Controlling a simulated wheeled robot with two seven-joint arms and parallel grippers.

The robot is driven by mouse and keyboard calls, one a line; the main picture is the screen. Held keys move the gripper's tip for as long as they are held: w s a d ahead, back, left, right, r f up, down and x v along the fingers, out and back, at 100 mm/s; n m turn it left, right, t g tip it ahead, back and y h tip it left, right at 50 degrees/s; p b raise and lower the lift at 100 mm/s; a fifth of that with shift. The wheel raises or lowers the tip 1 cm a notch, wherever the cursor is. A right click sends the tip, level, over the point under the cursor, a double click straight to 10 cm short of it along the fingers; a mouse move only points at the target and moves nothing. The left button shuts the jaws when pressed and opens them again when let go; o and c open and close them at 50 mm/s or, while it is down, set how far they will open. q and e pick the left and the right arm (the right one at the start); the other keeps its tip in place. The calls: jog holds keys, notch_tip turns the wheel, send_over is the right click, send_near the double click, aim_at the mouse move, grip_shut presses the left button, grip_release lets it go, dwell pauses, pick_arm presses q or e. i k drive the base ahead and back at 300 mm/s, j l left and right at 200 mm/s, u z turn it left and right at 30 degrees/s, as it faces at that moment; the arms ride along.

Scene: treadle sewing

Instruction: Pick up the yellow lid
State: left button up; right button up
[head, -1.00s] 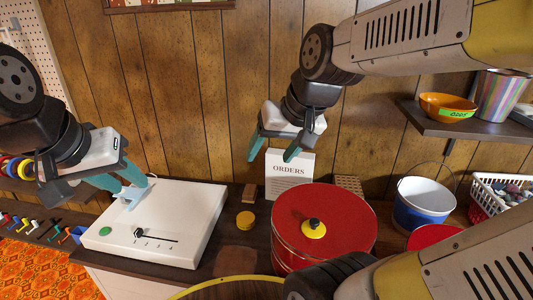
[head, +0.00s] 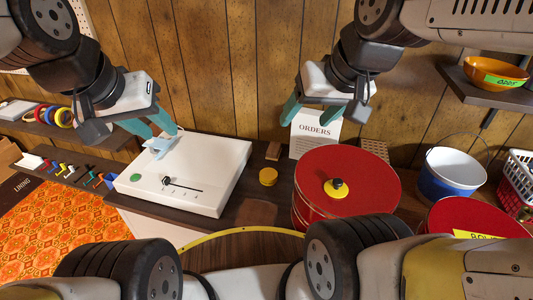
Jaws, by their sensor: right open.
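A small round yellow lid (head: 268,176) lies flat on the dark counter, between the white box (head: 190,178) and the red drum (head: 348,183). I cannot tell whether anything is under it. My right gripper (head: 324,113) is open and empty, in front of the orders card, up and to the right of the yellow lid. My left gripper (head: 161,137) points down over the white box, at a pale blue piece (head: 160,148). Its fingers show some gap, but I cannot tell whether they grip that piece.
The red drum has a yellow and black knob (head: 336,188). The orders card (head: 314,133) stands behind it, with a small wooden block (head: 273,151) behind the yellow lid. A blue and white bucket (head: 450,175) stands at right. The counter around the lid is mostly clear.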

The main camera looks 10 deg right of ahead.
aim_at(335, 188)
jog(key=l+z, duration=0.2)
jog(key=z, duration=0.2)
jog(key=k+l+z, duration=0.1)
jog(key=l+z, duration=0.25)
jog(key=j, duration=0.1)
